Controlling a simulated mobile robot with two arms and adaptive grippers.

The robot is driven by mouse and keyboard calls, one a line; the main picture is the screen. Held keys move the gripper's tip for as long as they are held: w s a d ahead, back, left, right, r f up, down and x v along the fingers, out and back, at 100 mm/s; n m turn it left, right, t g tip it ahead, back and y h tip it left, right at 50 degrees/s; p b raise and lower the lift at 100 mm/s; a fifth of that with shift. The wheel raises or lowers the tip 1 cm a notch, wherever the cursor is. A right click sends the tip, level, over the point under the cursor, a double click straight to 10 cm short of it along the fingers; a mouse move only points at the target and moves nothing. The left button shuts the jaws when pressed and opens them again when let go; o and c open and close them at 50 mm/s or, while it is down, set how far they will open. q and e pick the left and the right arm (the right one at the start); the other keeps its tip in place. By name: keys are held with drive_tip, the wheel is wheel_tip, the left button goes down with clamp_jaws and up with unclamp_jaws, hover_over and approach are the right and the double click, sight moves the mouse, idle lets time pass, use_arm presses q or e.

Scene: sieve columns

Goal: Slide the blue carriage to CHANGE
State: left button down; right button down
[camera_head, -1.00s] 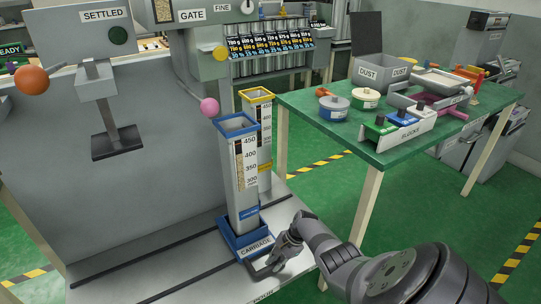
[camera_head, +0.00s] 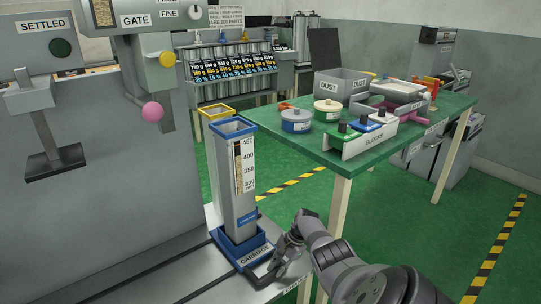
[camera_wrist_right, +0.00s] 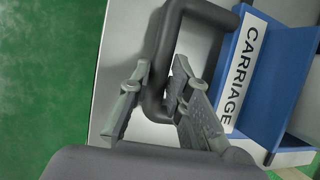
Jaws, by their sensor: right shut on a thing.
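The blue carriage (camera_head: 233,252) sits on the grey bench, with a CARRIAGE label on its front. A tall grey column (camera_head: 236,190) with a blue rim and a scale window stands upright in it. My right gripper (camera_head: 275,262) is at the carriage's front right. In the right wrist view, my right gripper (camera_wrist_right: 157,88) is shut on the dark handle (camera_wrist_right: 205,14) of the carriage (camera_wrist_right: 273,75). No CHANGE mark is readable; a label on the bench's front edge is partly hidden by my arm. My left gripper is not in view.
Dark rails (camera_head: 150,277) run along the bench (camera_head: 200,284). A yellow-rimmed column (camera_head: 214,112) stands behind the blue-rimmed one, mostly hidden. A pink knob (camera_head: 152,112) hangs to the left. The green table (camera_head: 318,153) with blocks and tins stands behind right.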

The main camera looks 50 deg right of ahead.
drive_tip(key=shift+s+d+b, duration=0.3)
drive_tip(key=shift+d+b, duration=0.1)
drive_tip(key=shift+d, duration=0.45)
drive_tip(key=c, duration=1.5)
unclamp_jaws()
drive_tip(key=v, duration=1.2)
